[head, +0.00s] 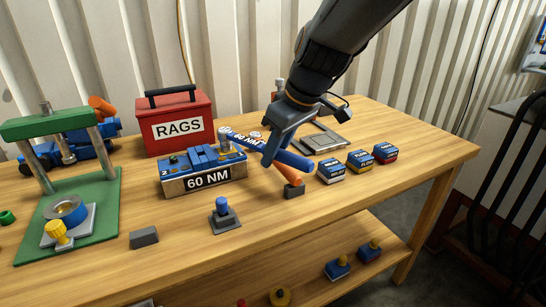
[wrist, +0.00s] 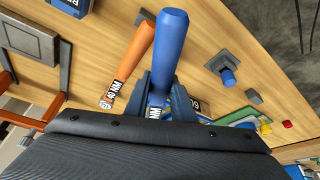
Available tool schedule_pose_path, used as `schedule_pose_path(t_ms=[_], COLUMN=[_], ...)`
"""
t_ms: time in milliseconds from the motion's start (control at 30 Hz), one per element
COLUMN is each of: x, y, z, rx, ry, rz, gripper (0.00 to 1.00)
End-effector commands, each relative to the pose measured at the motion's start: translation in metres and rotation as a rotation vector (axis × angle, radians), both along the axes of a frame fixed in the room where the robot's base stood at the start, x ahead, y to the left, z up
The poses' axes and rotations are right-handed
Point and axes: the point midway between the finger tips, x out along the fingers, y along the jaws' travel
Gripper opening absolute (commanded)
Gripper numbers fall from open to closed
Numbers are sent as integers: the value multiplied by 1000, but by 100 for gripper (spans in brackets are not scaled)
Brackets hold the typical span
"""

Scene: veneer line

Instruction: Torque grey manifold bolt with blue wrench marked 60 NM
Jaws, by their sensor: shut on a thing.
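My gripper (head: 278,150) is shut on the blue wrench (head: 293,159), whose handle points right and whose head reaches left over the 60 NM block. In the wrist view the blue handle (wrist: 169,45) sticks out between the jaws; its label shows only "NM". A blue-topped block (head: 208,178) carries the 60 NM sign. A grey upright cylinder (head: 224,140) shows at the wrench's head end; I cannot tell whether it is the manifold bolt or part of the wrench, nor whether they touch. An orange wrench (wrist: 133,58) marked 40 NM lies beside the blue one.
A red RAGS box (head: 178,128) stands behind. A green press (head: 105,190) is at left. A blue peg on a grey base (head: 222,218) and a grey block (head: 144,238) are in front. Several labelled blocks (head: 360,161) and a grey plate (head: 320,142) are at right.

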Motion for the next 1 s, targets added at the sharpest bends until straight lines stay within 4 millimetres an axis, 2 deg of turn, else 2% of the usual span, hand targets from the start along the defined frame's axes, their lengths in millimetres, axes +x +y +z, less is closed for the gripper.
schedule_pose_path(t_ms=[367,1000], x=[0,0], y=[0,0], z=[5,38], rx=[1,1], ry=[-2,-2], rz=[1,0], gripper=[0,0])
